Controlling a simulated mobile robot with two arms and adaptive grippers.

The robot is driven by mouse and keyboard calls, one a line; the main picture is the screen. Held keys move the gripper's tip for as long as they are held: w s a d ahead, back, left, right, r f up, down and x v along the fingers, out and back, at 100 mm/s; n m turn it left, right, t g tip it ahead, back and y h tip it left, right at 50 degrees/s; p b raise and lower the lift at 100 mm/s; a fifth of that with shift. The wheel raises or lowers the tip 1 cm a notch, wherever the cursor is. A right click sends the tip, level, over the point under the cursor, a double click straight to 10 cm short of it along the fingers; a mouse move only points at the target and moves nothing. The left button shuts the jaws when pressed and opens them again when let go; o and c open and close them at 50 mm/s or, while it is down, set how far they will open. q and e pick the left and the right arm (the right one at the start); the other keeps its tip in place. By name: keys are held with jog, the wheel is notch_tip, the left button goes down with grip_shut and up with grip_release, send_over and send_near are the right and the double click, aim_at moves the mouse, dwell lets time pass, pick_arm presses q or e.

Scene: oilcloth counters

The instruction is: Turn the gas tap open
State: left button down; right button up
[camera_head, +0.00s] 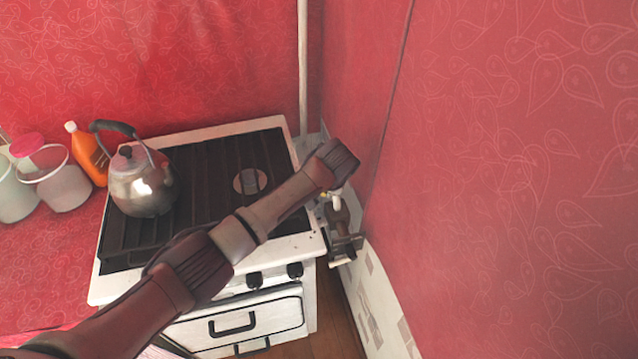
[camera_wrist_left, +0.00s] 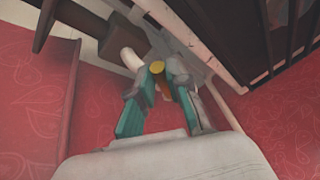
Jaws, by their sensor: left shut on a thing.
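The gas tap (camera_wrist_left: 156,67) shows as a small yellow part beside a white pipe end in the left wrist view. A bit of yellow and white also shows by the stove's right edge in the head view, mostly hidden by my arm and gripper. My left gripper (camera_wrist_left: 161,76) has its two teal-padded fingers on either side of the tap and is shut on it. In the head view the left gripper (camera_head: 337,218) is low in the gap between the stove and the right wall. My right gripper is in neither view.
The white stove (camera_head: 307,247) stands left of the gripper, with a metal kettle (camera_head: 143,190) on its dark grate. An orange bottle (camera_head: 88,155) and pale containers (camera_head: 65,187) stand at the left. The red wall (camera_head: 480,200) is close on the right.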

pick_arm(q)
jog(key=shift+s+d+n+y+b, duration=0.1)
jog(key=shift+d+n+y+b, duration=0.4)
jog(key=shift+d+n, duration=0.8)
jog(key=shift+a, duration=0.2)
jog(key=c, duration=1.1)
grip_release()
jog(key=shift+c, duration=0.2)
jog(key=v, duration=1.2)
jog(key=shift+w, duration=0.25)
jog(key=shift+d+r, duration=0.1)
jog(key=shift+r, duration=0.05)
